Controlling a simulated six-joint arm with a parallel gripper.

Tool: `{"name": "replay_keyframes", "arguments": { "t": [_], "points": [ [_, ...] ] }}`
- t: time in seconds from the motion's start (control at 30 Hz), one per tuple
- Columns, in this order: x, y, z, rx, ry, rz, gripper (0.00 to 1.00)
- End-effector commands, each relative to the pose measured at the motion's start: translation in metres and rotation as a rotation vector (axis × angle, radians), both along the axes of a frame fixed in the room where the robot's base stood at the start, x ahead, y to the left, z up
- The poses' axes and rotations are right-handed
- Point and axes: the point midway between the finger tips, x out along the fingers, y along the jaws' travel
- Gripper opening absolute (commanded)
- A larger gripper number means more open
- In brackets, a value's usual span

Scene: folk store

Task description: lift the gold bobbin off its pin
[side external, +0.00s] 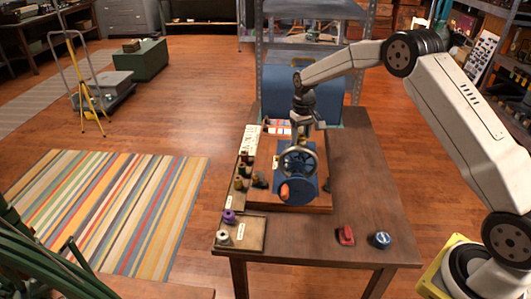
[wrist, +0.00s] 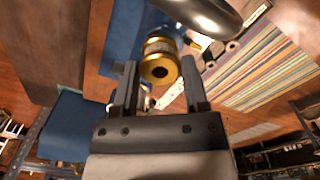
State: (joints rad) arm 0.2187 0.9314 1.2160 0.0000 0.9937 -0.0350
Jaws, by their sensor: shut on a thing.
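The gold bobbin (wrist: 160,60) shows in the wrist view as a shiny brass cylinder with a dark hole in the end facing me. My gripper (wrist: 160,72) has its two dark fingers on either side of the bobbin and is shut on it. In the side view my gripper (side external: 301,118) points down over the machine with a spoked handwheel (side external: 298,163). The bobbin is too small or hidden to make out there. The pin is not visible, so I cannot tell whether the bobbin is still around it.
Several spools stand left of the machine; a purple spool (side external: 229,215) and a pale spool (side external: 223,237) are nearer the front. A red object (side external: 345,235) and blue tin (side external: 382,239) sit front right.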

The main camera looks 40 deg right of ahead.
Motion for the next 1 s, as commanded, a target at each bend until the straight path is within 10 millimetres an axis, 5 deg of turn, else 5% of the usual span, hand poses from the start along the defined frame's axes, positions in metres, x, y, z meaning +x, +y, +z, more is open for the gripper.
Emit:
{"name": "replay_keyframes", "arguments": {
  "t": [1.0],
  "points": [
    [0.000, 0.000, 0.044, 0.000, -0.001, 0.000, 0.23]
  ]
}}
